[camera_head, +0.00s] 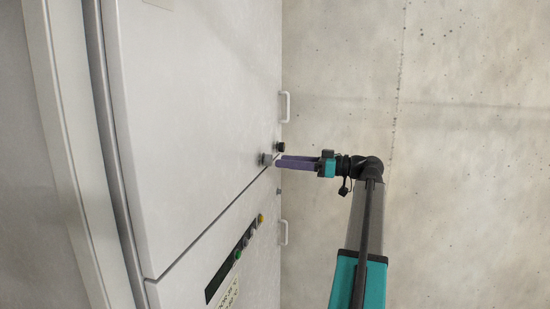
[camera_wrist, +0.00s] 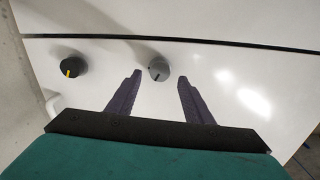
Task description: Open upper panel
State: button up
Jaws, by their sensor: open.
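The upper panel (camera_head: 195,90) is a light grey cabinet door and appears closed, flush above a thin seam. It fills most of the wrist view (camera_wrist: 245,95). A round grey knob (camera_wrist: 158,69) sits on it near the seam, and it also shows in the head view (camera_head: 265,159). A black knob with a yellow mark (camera_wrist: 72,66) is to the left in the wrist view. My gripper (camera_wrist: 160,77) is open, its two dark purple fingers spread on either side of the grey knob. I cannot tell whether they touch it.
A lower panel (camera_head: 262,275) carries a dark strip with green, white and yellow buttons (camera_head: 237,255). Pale handles stick out at the cabinet edge beside the upper panel (camera_head: 286,106) and the lower panel (camera_head: 284,232). A concrete wall (camera_head: 470,120) stands to the right.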

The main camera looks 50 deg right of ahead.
aim_at(271, 161)
jog(key=shift+p+x, duration=0.6)
jog(key=shift+x, duration=1.5)
jog(key=shift+c, duration=0.5)
grip_shut()
